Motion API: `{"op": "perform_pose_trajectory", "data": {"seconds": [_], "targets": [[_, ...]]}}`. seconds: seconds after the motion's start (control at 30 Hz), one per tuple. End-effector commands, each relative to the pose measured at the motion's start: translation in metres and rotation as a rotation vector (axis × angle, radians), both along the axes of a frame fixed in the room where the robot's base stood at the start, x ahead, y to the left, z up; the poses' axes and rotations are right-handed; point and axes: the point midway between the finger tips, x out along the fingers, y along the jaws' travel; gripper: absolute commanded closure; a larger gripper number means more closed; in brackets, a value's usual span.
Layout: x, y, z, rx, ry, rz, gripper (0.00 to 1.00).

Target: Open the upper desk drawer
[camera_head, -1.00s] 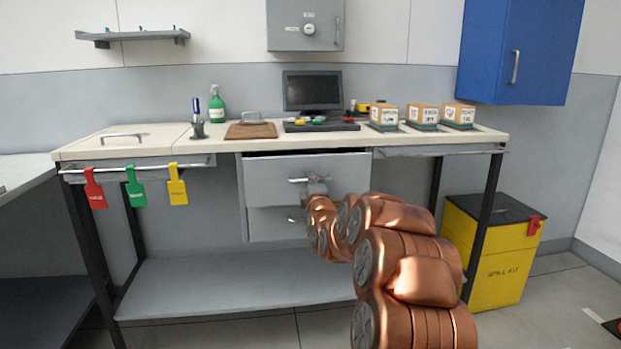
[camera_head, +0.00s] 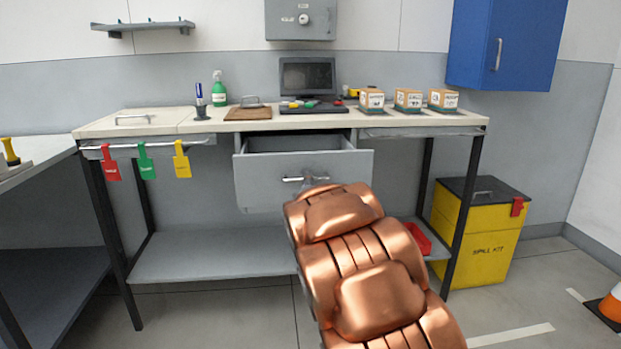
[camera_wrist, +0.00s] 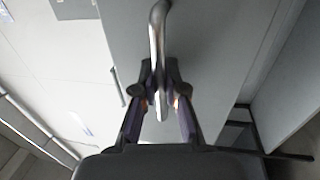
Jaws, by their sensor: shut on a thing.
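The upper desk drawer (camera_head: 262,178) is a grey drawer under the white-topped desk (camera_head: 235,126). It stands pulled out, and its open inside shows behind the front panel. Its bar handle (camera_head: 292,180) runs across the front; the handle also shows in the wrist view (camera_wrist: 157,40). My gripper (camera_wrist: 160,100) is shut on the handle, with one finger on each side of the bar. The lower drawer is hidden behind the upper drawer's front and my arm.
Red, green and yellow tags (camera_head: 148,165) hang from a rail at the desk's left. A yellow spill kit bin (camera_head: 485,235) stands on the right. A red tray (camera_head: 420,240) is on the low shelf (camera_head: 200,258). An orange cone (camera_head: 612,305) is at the far right.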

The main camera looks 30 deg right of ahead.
Motion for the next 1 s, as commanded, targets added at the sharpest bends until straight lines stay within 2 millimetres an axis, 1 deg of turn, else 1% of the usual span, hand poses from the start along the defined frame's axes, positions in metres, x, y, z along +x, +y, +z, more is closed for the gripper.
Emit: {"op": "perform_pose_trajectory", "data": {"seconds": [0.13, 0.53, 0.57, 0.63, 0.67, 1.0], "targets": [[-0.0020, 0.0046, 0.0000, -0.002, 0.001, 0.004, 1.00], [-0.0026, 0.0037, 0.0001, -0.002, 0.001, 0.003, 1.00], [-0.0026, 0.0037, 0.0001, -0.002, 0.001, 0.003, 0.86], [-0.0026, 0.0037, 0.0000, -0.002, 0.001, 0.003, 0.79], [-0.0026, 0.0036, -0.0001, -0.002, 0.001, 0.003, 0.77], [-0.0032, 0.0049, -0.0001, -0.001, 0.001, 0.003, 0.77]]}}
